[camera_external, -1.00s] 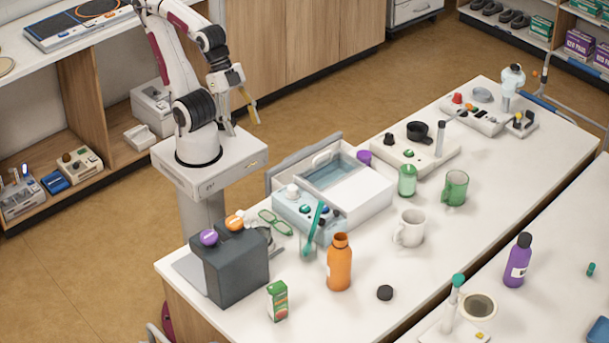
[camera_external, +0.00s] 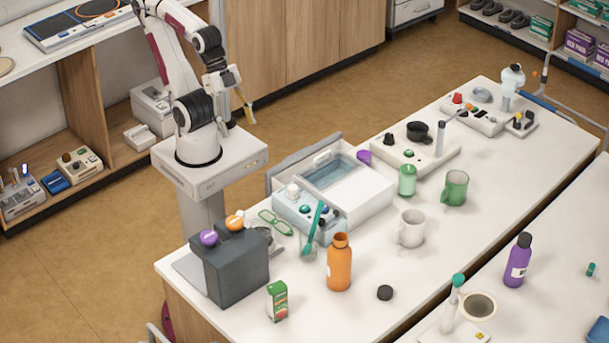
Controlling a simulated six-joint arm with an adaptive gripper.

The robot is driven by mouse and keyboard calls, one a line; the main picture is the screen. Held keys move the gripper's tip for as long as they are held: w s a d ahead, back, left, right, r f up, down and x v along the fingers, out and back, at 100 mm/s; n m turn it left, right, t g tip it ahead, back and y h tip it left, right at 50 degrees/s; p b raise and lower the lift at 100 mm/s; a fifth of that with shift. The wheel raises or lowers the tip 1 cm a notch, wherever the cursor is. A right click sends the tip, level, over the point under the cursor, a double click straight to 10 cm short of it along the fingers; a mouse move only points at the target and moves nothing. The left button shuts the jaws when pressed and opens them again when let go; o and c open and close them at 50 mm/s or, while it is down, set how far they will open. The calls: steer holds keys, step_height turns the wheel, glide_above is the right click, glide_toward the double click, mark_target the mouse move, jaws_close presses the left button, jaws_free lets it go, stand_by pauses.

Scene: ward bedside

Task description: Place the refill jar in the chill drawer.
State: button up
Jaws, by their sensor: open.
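My gripper (camera_external: 244,106), with yellow fingers, hangs open and empty above the floor, left of and behind the table. A white unit (camera_external: 365,190) with a pale blue recess (camera_external: 333,170) and a blue-grey control panel stands on the table; it looks like the chill drawer. A green translucent jar (camera_external: 407,181) with a pale top stands upright just right of the unit, apart from it. It may be the refill jar, but I see no readable label. My gripper is far from both.
A dark box (camera_external: 232,270) with purple and orange knobs, an orange bottle (camera_external: 339,264), a white mug (camera_external: 410,228) and a green mug (camera_external: 455,188) stand nearby. A teal-handled item in a clear cup (camera_external: 309,244) stands before the unit. The table's front middle is fairly clear.

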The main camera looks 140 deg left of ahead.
steer(key=w+a+r+n+y, duration=0.1)
steer(key=w+a+r, duration=0.15)
steer(key=w, duration=0.35)
steer(key=w+a+r+n, duration=0.1)
steer(key=w+a, duration=0.2)
steer(key=w, duration=0.2)
steer(key=n+g+y, duration=0.2)
steer(key=n, duration=0.3)
glide_toward(408, 167)
steer(key=x, duration=0.7)
steer(key=shift+w+d+f, duration=0.1)
steer(key=shift+w+d, duration=0.05)
steer(key=shift+d, duration=0.2)
steer(key=shift+w+a+f, duration=0.1)
steer(key=shift+a+f, duration=0.35)
steer(key=shift+a, duration=0.05)
steer(key=shift+x, duration=1.25)
steer(key=shift+w+f, duration=0.1)
